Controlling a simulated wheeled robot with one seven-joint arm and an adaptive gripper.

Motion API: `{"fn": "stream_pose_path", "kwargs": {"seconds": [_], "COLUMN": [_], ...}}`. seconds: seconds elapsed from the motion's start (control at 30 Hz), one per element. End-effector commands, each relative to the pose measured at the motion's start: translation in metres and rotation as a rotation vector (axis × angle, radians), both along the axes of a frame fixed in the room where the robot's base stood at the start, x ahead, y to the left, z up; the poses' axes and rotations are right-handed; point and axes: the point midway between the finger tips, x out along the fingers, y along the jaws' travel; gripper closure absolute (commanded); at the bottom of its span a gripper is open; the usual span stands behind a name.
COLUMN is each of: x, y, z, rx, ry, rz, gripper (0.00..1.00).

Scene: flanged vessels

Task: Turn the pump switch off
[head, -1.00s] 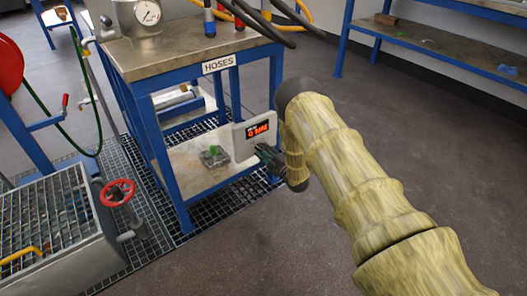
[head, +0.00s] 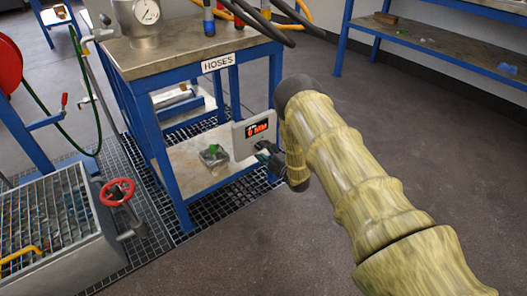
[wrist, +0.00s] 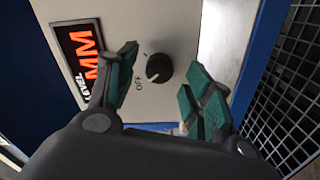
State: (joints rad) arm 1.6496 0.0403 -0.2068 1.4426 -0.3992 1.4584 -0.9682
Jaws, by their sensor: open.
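The pump switch is a black rotary knob (wrist: 159,68) on a pale control panel (wrist: 180,25), with a white pointer mark and the word OFF printed beside it. My gripper (wrist: 160,82) is open, with its green-padded fingers on either side of the knob in the wrist view and apart from it. In the head view the panel (head: 241,146) hangs at the bench's right side, with a red-lit level display (head: 257,129). My gripper there (head: 264,158) is at the panel's lower front, partly hidden by my arm, and the knob is hard to make out.
The blue-framed bench (head: 177,166) labelled HOSES carries a gauge vessel (head: 140,22) and hoses on top. A small object with a green part (head: 214,155) sits on its lower shelf. A red valve wheel (head: 117,192) stands at left. The floor at right is clear.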

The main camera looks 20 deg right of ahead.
Motion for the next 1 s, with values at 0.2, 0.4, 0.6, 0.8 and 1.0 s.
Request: {"fn": "stream_pose_path", "kwargs": {"seconds": [0.2, 0.4, 0.6, 0.8, 1.0], "x": [-0.030, -0.065, -0.092, -0.106, -0.108], "y": [-0.011, -0.025, -0.035, -0.040, -0.040], "z": [-0.001, 0.000, 0.000, 0.000, 0.000], "rx": [0.000, -0.001, 0.000, 0.000, -0.001], "ry": [0.003, 0.003, 0.002, 0.001, 0.002], "rz": [-0.001, -0.002, -0.003, -0.002, -0.002], "gripper": [0.49, 0.49, 0.49, 0.49, 0.49]}}
